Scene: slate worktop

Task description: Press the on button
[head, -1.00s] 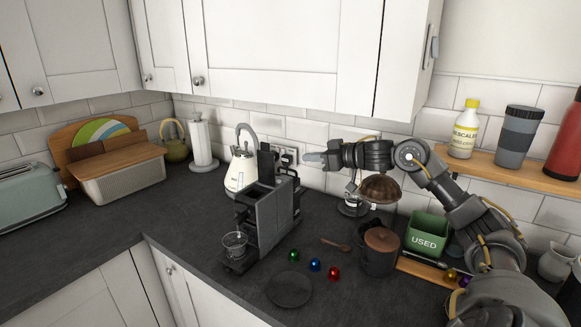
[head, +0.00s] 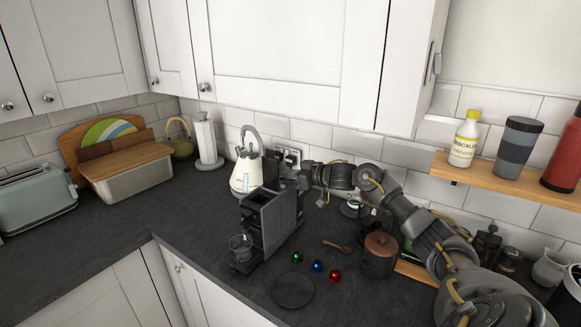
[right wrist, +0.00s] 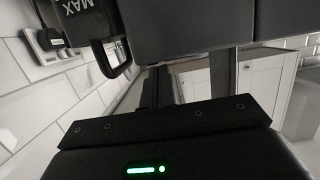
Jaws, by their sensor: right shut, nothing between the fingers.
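The dark grey coffee machine (head: 272,222) stands on the worktop in the middle of the head view. A clear glass (head: 241,247) stands at its front. My right gripper (head: 303,178) is shut and empty, close behind the machine's upper right side. Its fingertips are hard to make out there. In the right wrist view the fingers (right wrist: 163,88) point past the machine's dark body (right wrist: 190,30), beside a part marked MAX (right wrist: 80,8). I cannot make out the on button or tell whether the fingers touch the machine. My left gripper is not in view.
A white kettle (head: 246,172) stands behind the machine near the wall socket (head: 290,156). A black disc (head: 293,290), coloured balls (head: 316,266), a wooden spoon (head: 337,246) and a lidded canister (head: 379,255) lie to the right. A wooden shelf (head: 490,175) juts out above.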

